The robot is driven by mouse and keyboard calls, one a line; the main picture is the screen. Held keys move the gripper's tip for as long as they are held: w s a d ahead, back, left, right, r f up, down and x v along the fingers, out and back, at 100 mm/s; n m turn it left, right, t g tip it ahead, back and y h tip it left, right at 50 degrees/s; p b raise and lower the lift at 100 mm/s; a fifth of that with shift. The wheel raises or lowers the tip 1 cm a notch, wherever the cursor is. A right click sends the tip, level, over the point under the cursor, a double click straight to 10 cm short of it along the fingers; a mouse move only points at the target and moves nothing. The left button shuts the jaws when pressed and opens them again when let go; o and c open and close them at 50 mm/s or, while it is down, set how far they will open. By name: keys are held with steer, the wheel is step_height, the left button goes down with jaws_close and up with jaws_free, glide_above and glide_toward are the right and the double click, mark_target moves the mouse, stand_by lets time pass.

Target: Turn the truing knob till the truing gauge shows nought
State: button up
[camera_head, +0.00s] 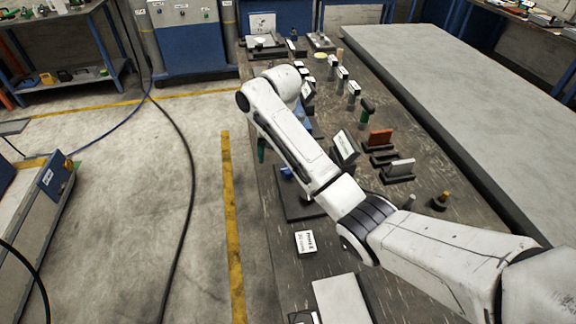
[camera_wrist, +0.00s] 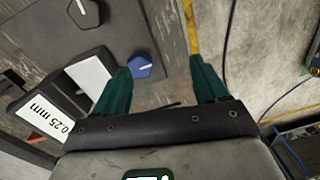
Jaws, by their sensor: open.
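A blue knob (camera_wrist: 138,66) with a white pointer line sits on a dark plate (camera_wrist: 50,38) in the wrist view. A small bit of blue also shows past my arm in the head view (camera_head: 287,172). A tilted readout (camera_wrist: 40,115) beside the plate reads 0.25 mm. A grey dial (camera_wrist: 84,12) with a white pointer is on the plate's upper part. My gripper (camera_wrist: 159,66) is open, with green fingers. The knob appears between the fingertips, close to the left one; I cannot tell whether they touch. In the head view my arm hides most of the gripper.
A white printed card (camera_head: 305,242) lies nearer. A yellow floor line (camera_head: 232,220) runs along the bench's left side, with open floor beyond.

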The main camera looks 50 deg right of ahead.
step_height(320, 180, up, 3)
steer(key=m, duration=0.1)
glide_above(288, 169)
steer(key=shift+g, duration=0.3)
step_height(288, 169, down, 11)
steer(key=shift+d+f+b, duration=0.1)
steer(key=shift+b, duration=0.75)
steer(key=c, duration=1.1)
